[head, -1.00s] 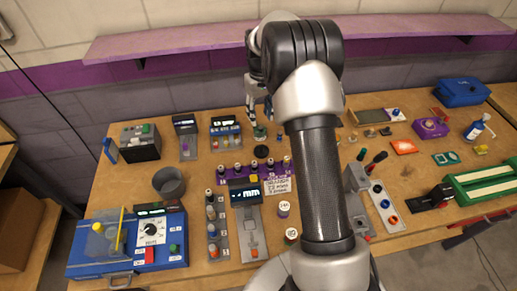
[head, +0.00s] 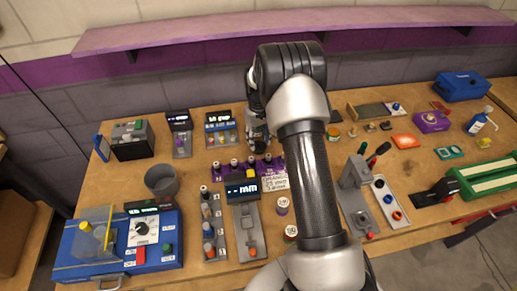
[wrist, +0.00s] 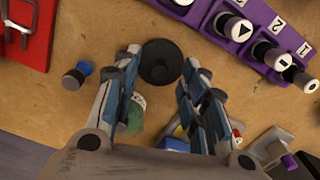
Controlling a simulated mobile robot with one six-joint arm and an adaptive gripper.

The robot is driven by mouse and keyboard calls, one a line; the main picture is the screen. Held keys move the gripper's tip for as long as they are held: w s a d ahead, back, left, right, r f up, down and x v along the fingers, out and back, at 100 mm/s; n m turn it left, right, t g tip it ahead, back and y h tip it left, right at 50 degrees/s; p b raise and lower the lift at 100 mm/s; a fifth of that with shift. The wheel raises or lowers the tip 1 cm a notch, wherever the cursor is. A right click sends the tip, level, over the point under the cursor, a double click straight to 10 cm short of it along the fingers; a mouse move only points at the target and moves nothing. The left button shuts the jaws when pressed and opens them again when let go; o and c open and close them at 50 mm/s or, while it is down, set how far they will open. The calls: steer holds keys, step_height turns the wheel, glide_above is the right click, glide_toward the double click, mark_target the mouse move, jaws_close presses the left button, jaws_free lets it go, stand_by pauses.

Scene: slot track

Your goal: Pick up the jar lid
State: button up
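A dark round disc with a small raised centre, which looks like the jar lid (wrist: 161,62), lies on the wooden table in the wrist view. My gripper (wrist: 160,64) is open, with one finger on each side of the lid. I cannot tell whether the fingers touch it. A green round thing (wrist: 136,116), perhaps the jar, is partly hidden behind the left finger. In the head view my gripper (head: 257,140) points down behind the purple numbered rack; the arm hides the lid there.
The purple numbered rack (wrist: 238,30) with several knobbed pieces stands close at the upper right in the wrist view. A small blue and black piece (wrist: 77,75) lies to the left, near a red item (wrist: 28,35). A grey cup (head: 162,181) stands left in the head view.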

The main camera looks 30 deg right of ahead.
steer(key=shift+f, duration=0.55)
steer(key=shift+r, duration=0.1)
steer(key=shift+c, duration=0.4)
steer(key=c, duration=0.9)
steer(key=shift+o, duration=0.2)
